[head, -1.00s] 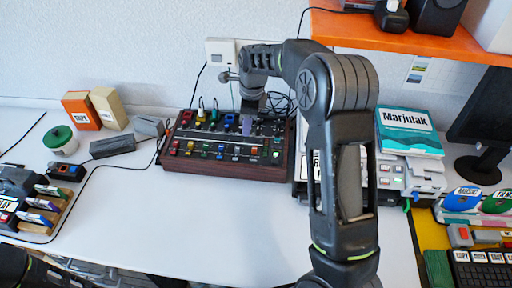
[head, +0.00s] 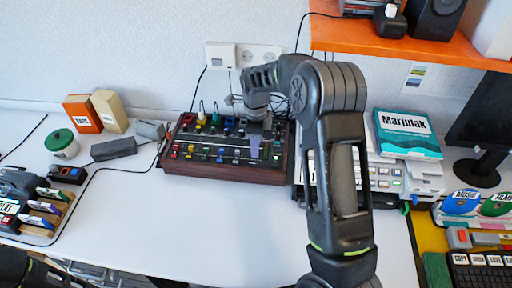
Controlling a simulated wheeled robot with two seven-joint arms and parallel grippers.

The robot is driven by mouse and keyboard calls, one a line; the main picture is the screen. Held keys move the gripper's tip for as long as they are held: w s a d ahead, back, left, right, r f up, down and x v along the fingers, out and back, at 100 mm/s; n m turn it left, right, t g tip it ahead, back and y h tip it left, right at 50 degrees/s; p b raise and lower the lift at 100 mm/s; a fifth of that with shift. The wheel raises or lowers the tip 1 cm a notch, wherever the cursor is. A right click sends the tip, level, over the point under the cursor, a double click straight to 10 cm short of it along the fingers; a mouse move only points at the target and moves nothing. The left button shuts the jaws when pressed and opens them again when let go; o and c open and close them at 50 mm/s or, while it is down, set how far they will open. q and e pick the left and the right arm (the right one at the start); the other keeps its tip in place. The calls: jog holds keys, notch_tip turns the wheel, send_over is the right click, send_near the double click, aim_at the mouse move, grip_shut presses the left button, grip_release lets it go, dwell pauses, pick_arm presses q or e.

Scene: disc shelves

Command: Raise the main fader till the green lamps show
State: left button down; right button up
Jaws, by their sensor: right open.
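The mixer (head: 222,171) is a dark console with a reddish-brown wooden case, standing near the wall. Rows of coloured fader caps and knobs cover its top. My right gripper (head: 254,152) reaches down from above onto the right part of the panel, among the faders. I cannot pick out the main fader for sure, nor whether any green lamp is lit.
Behind the mixer are wall sockets (head: 245,56) and cables. The white table (head: 215,225) is clear in front of the mixer.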

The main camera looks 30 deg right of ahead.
jog(key=shift+f, duration=1.2)
grip_shut()
dwell(0.6)
